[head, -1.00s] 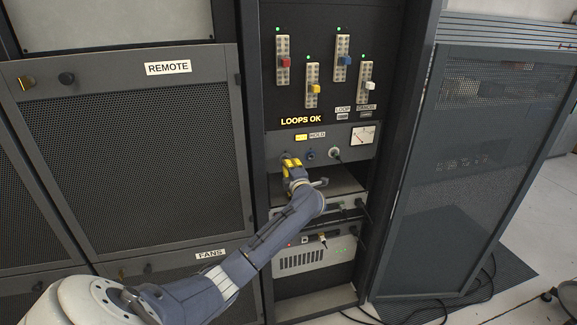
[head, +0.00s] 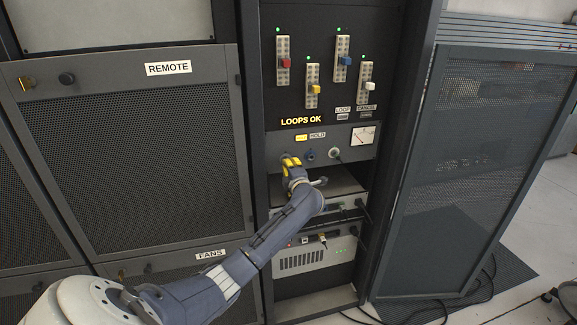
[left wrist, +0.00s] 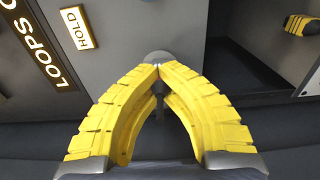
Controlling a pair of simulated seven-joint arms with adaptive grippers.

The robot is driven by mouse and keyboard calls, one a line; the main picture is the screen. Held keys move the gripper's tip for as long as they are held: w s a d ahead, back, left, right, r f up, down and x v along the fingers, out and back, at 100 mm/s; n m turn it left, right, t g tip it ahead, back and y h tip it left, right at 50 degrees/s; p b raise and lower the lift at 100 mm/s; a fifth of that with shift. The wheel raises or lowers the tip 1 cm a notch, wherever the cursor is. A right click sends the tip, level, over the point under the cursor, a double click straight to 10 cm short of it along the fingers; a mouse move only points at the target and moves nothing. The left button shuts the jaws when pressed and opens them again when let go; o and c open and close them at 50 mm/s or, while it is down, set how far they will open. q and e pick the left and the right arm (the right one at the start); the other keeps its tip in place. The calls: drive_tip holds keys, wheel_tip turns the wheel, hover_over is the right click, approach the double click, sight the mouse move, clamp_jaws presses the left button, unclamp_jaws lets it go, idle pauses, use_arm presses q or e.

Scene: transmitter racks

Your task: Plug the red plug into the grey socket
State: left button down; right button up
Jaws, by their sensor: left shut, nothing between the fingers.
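My left gripper (head: 289,159) is at the lower panel, left of a blue round socket (head: 309,155). In the left wrist view its yellow fingers (left wrist: 158,66) meet at the tips with nothing between them. A grey round fitting (left wrist: 157,57) shows just behind the tips; I cannot tell if it is a socket or whether they touch. A pale grey round socket (head: 334,152) sits further right on the panel, with a black cable at it. I cannot make out a red plug for certain. My right gripper is not identifiable.
Above are several sliders with red (head: 285,63), yellow, blue and white knobs. An open shelf (head: 335,180) lies below the panel. A mesh door (head: 455,170) stands at right. A yellow ribbed piece (left wrist: 300,24) shows in the wrist view; I cannot tell what it belongs to.

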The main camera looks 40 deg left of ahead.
use_arm(q)
drive_tip(key=c, duration=2.1)
unclamp_jaws()
drive_tip(key=shift+w+a, duration=0.1)
drive_tip(key=shift+c, duration=0.2)
drive_tip(key=o, duration=0.6)
drive_tip(key=v, duration=1.2)
